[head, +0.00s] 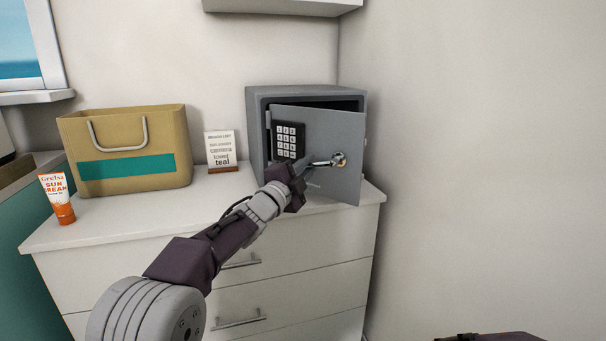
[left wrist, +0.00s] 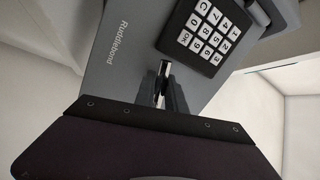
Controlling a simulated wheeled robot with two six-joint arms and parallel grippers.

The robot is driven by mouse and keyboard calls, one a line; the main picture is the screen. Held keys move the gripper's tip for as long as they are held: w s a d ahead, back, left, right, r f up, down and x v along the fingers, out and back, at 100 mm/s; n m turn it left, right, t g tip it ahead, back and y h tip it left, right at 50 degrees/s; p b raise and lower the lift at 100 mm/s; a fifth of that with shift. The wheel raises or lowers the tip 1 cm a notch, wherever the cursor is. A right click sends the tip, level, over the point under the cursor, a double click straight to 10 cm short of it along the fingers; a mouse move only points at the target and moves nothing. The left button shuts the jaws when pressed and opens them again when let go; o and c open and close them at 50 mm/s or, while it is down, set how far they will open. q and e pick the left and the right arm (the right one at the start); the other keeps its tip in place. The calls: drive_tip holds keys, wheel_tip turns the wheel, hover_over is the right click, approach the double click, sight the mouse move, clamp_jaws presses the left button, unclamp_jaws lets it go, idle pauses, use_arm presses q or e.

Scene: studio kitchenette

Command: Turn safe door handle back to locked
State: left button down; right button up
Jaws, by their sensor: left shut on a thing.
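A grey safe (head: 258,110) stands on a white dresser, its door (head: 345,125) partly open toward me. The door bears a black keypad with white keys (head: 290,140) and a metal lever handle (head: 338,160) on a round base. My left gripper (head: 308,168) is at the free end of the handle and shut on it. The left wrist view shows the handle (left wrist: 163,78) between the fingers (left wrist: 163,95), with the door (left wrist: 125,60) and keypad (left wrist: 208,32) close by. The fingers partly hide the handle.
The white dresser top (head: 140,228) also holds a tan bag with a teal stripe (head: 165,125), an orange and white sun cream tube (head: 58,200) and a small sign (head: 220,148). A wall stands close to the safe's right. A shelf (head: 285,5) hangs above.

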use_arm(q)
drive_tip(key=shift+w+a+r+m+h+p, duration=0.1)
drive_tip(key=shift+r+m+h+p, duration=0.15)
drive_tip(key=shift+r+m, duration=0.5)
drive_tip(key=shift+a+r+m+h+p, duration=0.15)
drive_tip(key=shift+r+m+h, duration=0.1)
drive_tip(key=shift+m, duration=0.9)
drive_tip(key=shift+d, duration=0.15)
drive_tip(key=c, duration=1.4)
unclamp_jaws()
drive_tip(key=shift+g, duration=0.3)
drive_tip(key=v, duration=0.9)
